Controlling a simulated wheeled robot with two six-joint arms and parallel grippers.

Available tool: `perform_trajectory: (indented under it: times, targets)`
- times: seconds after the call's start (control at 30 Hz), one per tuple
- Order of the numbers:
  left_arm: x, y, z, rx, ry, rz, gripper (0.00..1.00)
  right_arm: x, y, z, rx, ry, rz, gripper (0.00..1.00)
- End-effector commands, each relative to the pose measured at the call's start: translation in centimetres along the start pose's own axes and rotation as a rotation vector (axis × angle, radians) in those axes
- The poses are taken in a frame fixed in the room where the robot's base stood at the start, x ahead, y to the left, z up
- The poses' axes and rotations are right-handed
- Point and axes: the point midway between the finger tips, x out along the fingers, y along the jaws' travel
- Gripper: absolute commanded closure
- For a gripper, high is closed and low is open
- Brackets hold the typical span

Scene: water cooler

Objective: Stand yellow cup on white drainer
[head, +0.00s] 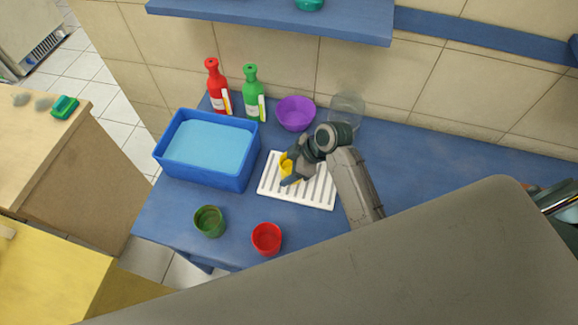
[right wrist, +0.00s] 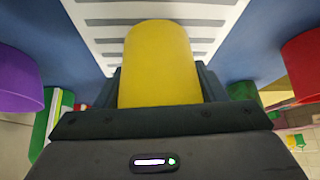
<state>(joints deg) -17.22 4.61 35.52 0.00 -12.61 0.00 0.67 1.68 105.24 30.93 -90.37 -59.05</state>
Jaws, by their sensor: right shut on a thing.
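The yellow cup (head: 287,166) is at the white drainer (head: 312,195) in the head view, partly hidden by my right gripper (head: 290,171). In the right wrist view the yellow cup (right wrist: 160,60) lies between the two dark fingers of my right gripper (right wrist: 160,85), which is shut on it. The slatted white drainer (right wrist: 100,22) shows just beyond the cup. I cannot tell whether the cup touches the drainer. My left gripper is not in the head view.
A blue basin of water (head: 205,150) stands left of the drainer. Red (head: 216,88) and green (head: 251,95) bottles, a purple bowl (head: 295,113) and a clear container (head: 346,107) stand behind. A green cup (head: 209,221) and a red cup (head: 267,239) stand in front. The table's right side looks clear.

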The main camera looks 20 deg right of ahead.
Motion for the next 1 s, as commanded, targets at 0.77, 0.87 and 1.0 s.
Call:
perform_trajectory:
  times: [0.77,0.87,1.0]
  targets:
    - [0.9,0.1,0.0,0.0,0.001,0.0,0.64,-4.2,0.2,0.1,-0.005,-0.002,0.006,0.14]
    - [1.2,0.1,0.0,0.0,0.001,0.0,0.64,-6.5,0.1,0.1,-0.005,-0.003,0.005,0.14]
    - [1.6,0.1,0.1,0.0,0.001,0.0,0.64,-9.3,0.1,0.1,-0.005,-0.003,0.004,0.14]
